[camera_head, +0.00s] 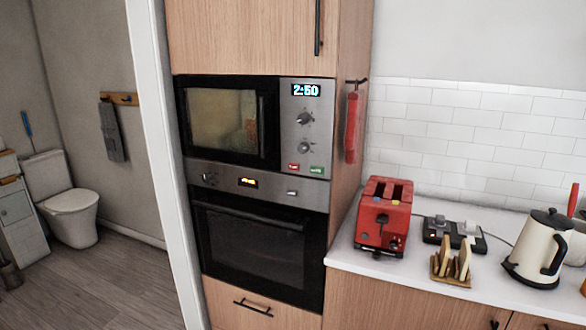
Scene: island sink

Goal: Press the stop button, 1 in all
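The microwave (227,118) is built into a tall wooden cabinet, with its door shut and a warm glow behind the window. Its display (306,90) reads 2:50. Below the two knobs (305,119) on its right-hand panel are a small red button (294,167) at left and a small green button (317,169) at right. Their lettering is too small to read; the red one looks like the stop button. Neither of my grippers is in view, and nothing covers the buttons.
An oven (258,245) sits below the microwave. A red cloth (352,127) hangs on the cabinet's side. On the white counter (343,250) stand a red toaster (384,217), a toast rack (452,262), a socket strip (454,234) and a kettle (540,248). A toilet (70,200) is at left.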

